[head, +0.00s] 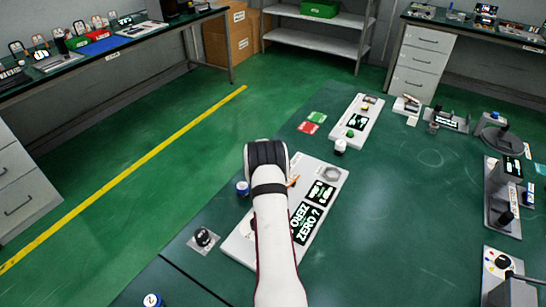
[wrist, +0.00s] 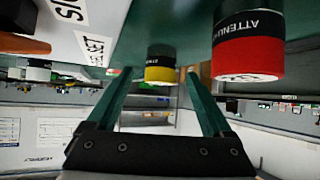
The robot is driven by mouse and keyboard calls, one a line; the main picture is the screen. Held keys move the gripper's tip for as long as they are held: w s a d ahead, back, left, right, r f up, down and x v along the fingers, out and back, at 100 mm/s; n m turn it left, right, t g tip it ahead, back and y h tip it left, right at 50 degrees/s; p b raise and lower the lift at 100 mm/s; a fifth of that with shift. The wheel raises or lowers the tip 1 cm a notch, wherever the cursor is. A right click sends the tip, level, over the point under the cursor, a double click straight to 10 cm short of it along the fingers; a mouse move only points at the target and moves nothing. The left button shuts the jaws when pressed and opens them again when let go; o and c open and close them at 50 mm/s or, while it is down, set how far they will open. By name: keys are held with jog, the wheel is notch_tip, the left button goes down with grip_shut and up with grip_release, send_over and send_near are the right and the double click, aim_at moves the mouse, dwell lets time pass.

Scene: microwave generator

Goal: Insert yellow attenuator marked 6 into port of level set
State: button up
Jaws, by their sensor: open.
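A yellow-banded attenuator (wrist: 160,67) with a black body shows in the wrist view, between the open fingertips of my gripper (wrist: 159,78) as seen there. A gap shows on each side of it, and how deep it is between the fingers is unclear. Its number cannot be read. A red-banded attenuator (wrist: 248,45) is to its right, outside the fingers. A white panel (wrist: 60,35) at upper left carries a label ending in "SET"; its port is not visible. In the head view my arm hides the fingers and the yellow attenuator.
In the head view a white panel (head: 240,246) with displays reading "ZERO?" lies under my arm. Another white unit (head: 357,122) is behind.

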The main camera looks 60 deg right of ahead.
jog(key=shift+w+d+f, duration=0.2)
jog(key=shift+d+f, duration=0.15)
jog(key=shift+d, duration=0.15)
jog(key=shift+r, duration=0.1)
grip_shut()
notch_tip(320, 180, up, 4)
jog(key=s+r+m+g, duration=0.3)
jog(key=s, duration=0.7)
jog(key=s+r+m+g, duration=0.2)
jog(key=s+r+m, duration=0.1)
jog(key=s, duration=0.8)
jog(key=s+r+m+g, duration=0.2)
jog(key=s+r+g, duration=0.1)
jog(key=s, duration=0.7)
send_over(331, 168)
jog(key=a, duration=0.3)
jog(key=shift+m, duration=0.3)
jog(key=f, duration=0.4)
jog(key=s+f, duration=0.1)
jog(key=f, duration=0.1)
jog(key=shift+f, duration=0.35)
jog(key=shift+w+f, duration=0.15)
jog(key=shift+f, duration=1.8)
